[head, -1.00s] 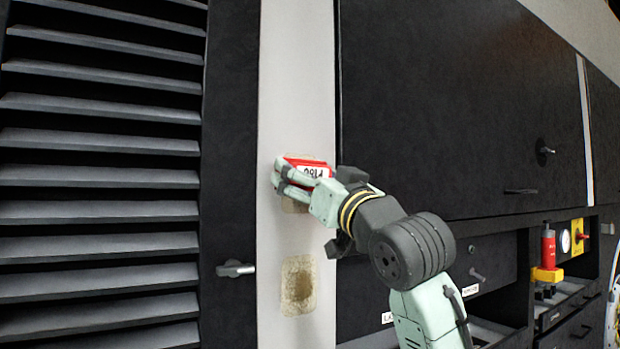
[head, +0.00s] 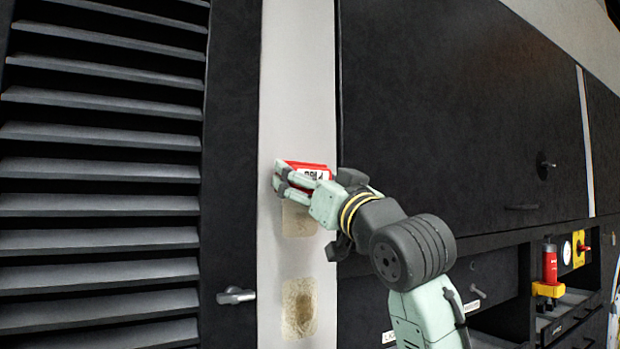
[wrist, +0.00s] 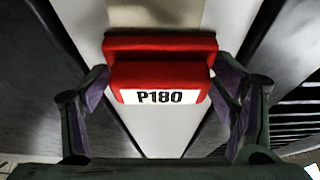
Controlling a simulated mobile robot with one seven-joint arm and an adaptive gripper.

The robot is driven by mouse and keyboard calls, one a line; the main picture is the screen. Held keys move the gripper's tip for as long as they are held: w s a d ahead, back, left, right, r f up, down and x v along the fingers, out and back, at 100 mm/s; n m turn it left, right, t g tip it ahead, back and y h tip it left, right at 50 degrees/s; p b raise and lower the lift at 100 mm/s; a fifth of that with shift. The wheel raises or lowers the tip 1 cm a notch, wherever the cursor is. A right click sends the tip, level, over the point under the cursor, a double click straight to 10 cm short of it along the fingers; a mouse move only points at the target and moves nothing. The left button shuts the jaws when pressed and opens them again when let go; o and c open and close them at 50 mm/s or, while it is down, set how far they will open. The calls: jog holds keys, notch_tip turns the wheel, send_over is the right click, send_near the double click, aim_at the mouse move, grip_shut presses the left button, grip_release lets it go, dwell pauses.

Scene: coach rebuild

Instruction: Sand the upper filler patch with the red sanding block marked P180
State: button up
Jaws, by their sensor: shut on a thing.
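My gripper (head: 295,183) is shut on the red sanding block (head: 318,166), whose white P180 label faces the camera. In the wrist view the red sanding block (wrist: 160,62) sits between both fingers, with P180 upright and readable. The block is at the pale upright strip, over the top part of the upper filler patch (head: 298,222). Whether it touches the surface I cannot tell. The upper patch is tan and partly hidden by the block and gripper. The lower filler patch (head: 299,308) is tan with a darker brown middle, below on the same strip.
Dark louvres (head: 100,170) stand left of the strip, with a handle (head: 236,296) near the lower patch. A large dark panel (head: 440,110) is to the right.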

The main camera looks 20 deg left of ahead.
aim_at(300, 230)
jog(key=shift+f+b, duration=3.35)
jog(key=shift+f, duration=1.9)
jog(key=shift+d, duration=0.1)
jog(key=shift+s+d+r+b, duration=0.1)
jog(key=shift+s+d+b, duration=0.05)
jog(key=shift+s+d, duration=0.9)
jog(key=shift+s+d+b, duration=0.15)
jog(key=shift+s+d, duration=0.6)
jog(key=shift+d, duration=0.5)
jog(key=shift+s+d, duration=0.1)
jog(key=shift+s+d, duration=0.85)
jog(key=shift+d, duration=0.25)
